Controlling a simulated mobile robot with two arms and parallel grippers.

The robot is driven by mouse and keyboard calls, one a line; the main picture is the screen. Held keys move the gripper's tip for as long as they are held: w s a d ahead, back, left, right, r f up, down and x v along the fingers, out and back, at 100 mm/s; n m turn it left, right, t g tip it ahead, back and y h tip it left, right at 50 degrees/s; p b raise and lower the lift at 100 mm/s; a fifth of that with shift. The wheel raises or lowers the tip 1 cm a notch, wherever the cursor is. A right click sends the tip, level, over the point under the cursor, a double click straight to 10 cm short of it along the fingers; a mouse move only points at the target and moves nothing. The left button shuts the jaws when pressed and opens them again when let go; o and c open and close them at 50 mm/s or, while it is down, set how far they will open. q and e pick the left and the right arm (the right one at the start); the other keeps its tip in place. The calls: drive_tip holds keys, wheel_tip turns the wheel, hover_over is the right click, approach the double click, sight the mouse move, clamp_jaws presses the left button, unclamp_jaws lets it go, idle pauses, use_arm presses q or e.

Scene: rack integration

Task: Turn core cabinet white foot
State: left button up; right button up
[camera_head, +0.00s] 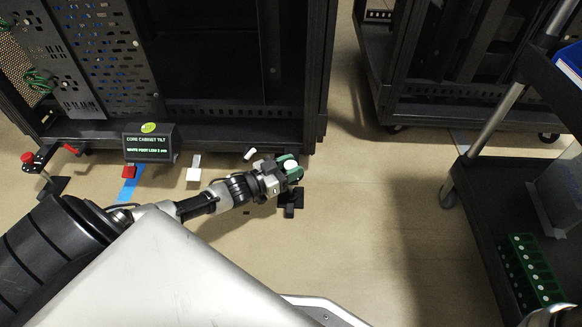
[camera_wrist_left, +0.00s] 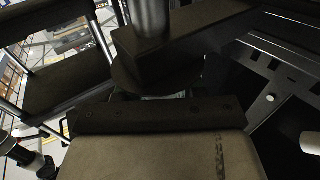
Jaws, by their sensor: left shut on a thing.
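The core cabinet (camera_head: 235,133) stands at the upper left in the head view, with a small display (camera_head: 149,142) at its base. The display reads "CORE CABINET TILT" and, less clearly, that the white foot is low by 2 mm. My left gripper (camera_head: 289,168) is at the cabinet's front right corner, shut around the white-topped foot (camera_head: 291,164). A black base (camera_head: 290,204) shows just below the gripper. Most of the foot is hidden by the fingers. The wrist view is dark and does not show the grip clearly. My right gripper is not in view.
A red-knobbed foot (camera_head: 28,158) is at the cabinet's left. A dark cart (camera_head: 490,190) stands at right. Floor (camera_head: 380,230) between is clear.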

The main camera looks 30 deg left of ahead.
use_arm(q)
drive_tip(key=m+g+h+b, duration=0.2)
drive_tip(key=m+g+h, duration=0.1)
drive_tip(key=h, duration=0.2)
drive_tip(key=shift+f+m, duration=0.1)
drive_tip(key=shift+m, duration=0.3)
drive_tip(key=shift+m+g+h+b, duration=0.45)
drive_tip(key=shift+m+g+h, duration=0.8)
drive_tip(key=shift+g, duration=0.55)
drive_tip(key=o, duration=0.9)
